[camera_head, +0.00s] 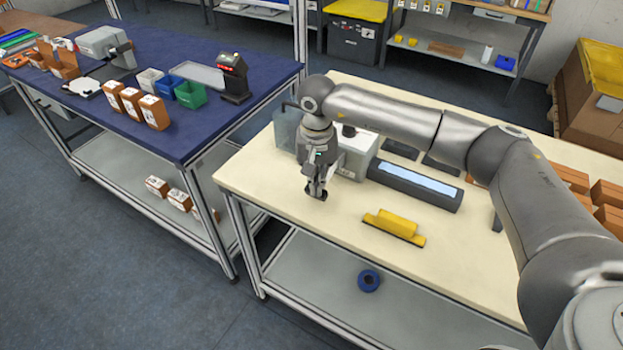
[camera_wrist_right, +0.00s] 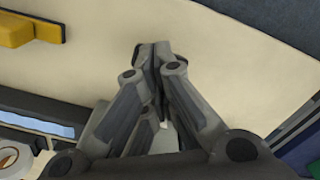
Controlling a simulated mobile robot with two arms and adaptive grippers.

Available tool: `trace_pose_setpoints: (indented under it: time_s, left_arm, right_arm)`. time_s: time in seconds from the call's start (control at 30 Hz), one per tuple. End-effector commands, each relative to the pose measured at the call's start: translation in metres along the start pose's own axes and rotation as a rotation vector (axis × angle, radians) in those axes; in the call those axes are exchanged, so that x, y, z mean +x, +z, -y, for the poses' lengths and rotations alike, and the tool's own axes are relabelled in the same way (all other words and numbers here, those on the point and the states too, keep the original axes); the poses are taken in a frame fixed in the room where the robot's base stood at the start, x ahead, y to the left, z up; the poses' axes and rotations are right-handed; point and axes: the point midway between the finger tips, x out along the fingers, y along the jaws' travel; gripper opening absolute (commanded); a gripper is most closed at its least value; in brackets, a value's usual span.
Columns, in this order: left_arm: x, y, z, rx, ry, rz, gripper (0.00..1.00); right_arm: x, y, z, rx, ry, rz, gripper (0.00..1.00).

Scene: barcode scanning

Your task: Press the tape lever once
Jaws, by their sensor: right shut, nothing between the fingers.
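A pale grey box-shaped machine (camera_head: 356,157), which looks like the tape dispenser, stands on the cream table behind my right arm. A clear bluish part (camera_head: 287,130) is at its left. I cannot make out the lever for certain; my arm covers part of the machine. My right gripper (camera_head: 317,194) points down in front of the machine, low over the table top. In the right wrist view its fingers (camera_wrist_right: 154,52) are together with nothing between them. I cannot tell whether the fingertips touch anything. My left gripper is not in view.
A yellow block on a dark base (camera_head: 394,226) lies right of my gripper; it also shows in the wrist view (camera_wrist_right: 28,30). A dark long tray with a light-blue strip (camera_head: 415,187) lies behind it. The cream table's front left (camera_head: 270,180) is bare.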

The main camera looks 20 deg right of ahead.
Motion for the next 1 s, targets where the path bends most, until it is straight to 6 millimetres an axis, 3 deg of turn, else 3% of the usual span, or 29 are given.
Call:
trace_pose_setpoints:
  time_s: [0.7,1.0]
  left_arm:
    - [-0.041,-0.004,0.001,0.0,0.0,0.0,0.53]
    - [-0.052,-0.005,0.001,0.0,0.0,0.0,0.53]
  right_arm:
    - [-0.092,-0.001,-0.001,0.002,-0.001,-0.005,0.0]
    - [-0.117,-0.001,-0.001,0.002,-0.001,-0.004,0.0]
